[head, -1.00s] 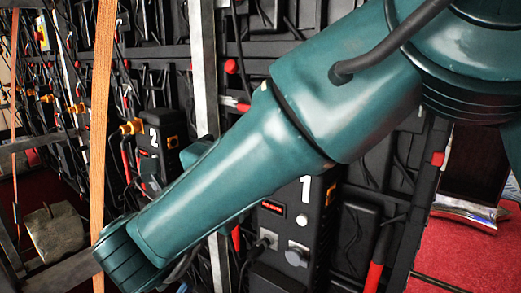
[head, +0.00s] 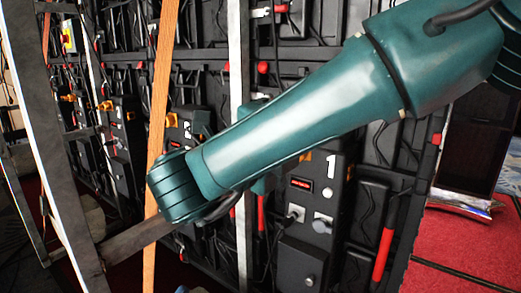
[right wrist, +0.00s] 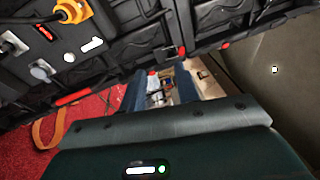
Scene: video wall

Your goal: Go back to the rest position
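My right arm crosses the head view from the upper right down to the left, in front of the back of the video wall (head: 375,160). My right gripper does not show in the head view. In the right wrist view my right gripper (right wrist: 159,92) points at the foot of the wall, with two dark blue fingers apart. Small white and orange things show between them, and I cannot make out what they are. No held object can be made out. My left arm and gripper are in neither view.
A black box marked 1 (head: 319,200) stands close behind my right arm, and also shows in the right wrist view (right wrist: 70,50). An orange strap (head: 161,90) and metal posts (head: 45,130) stand at left. Red carpet (head: 465,250) lies open at lower right.

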